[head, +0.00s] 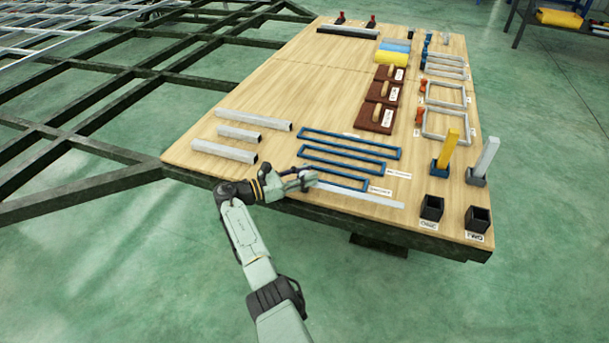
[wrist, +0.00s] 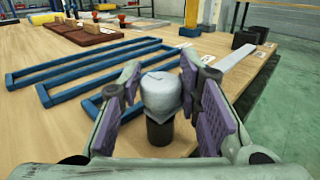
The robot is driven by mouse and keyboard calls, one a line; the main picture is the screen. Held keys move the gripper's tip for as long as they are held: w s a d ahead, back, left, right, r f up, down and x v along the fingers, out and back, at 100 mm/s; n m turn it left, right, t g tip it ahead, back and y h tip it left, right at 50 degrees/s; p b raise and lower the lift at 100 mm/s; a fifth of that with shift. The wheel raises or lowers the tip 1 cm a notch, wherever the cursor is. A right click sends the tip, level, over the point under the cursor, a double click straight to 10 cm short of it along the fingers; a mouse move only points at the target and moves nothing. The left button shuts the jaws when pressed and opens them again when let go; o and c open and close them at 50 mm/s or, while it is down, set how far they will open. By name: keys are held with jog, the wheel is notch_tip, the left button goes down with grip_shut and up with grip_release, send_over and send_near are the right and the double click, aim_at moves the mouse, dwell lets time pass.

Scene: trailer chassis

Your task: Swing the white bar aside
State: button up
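The white bar (head: 362,196) lies flat along the front edge of the wooden tabletop in the head view, right of my gripper (head: 308,180). In the wrist view a pale strip that looks like this bar (wrist: 238,62) runs away to the upper right; its near end is hidden by my fingers. My gripper (wrist: 160,92) is low over the tabletop, its fingers spread. A pale rounded block (wrist: 160,92) on a dark stem stands between the fingers. I cannot tell whether the pads touch it or whether it joins the bar.
Blue rectangular frames (head: 345,160) lie just beyond my gripper. Grey bars (head: 225,150) lie to the left. Black open boxes (head: 432,207), a yellow post (head: 447,150) and a grey post (head: 484,160) stand to the right. The green floor (head: 400,300) in front is clear.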

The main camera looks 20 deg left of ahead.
jog(key=shift+o, duration=1.4)
jog(key=shift+s, duration=0.1)
jog(key=shift+a, duration=0.1)
jog(key=v, duration=1.1)
jog(key=shift+s+a, duration=0.25)
jog(key=shift+s, duration=0.1)
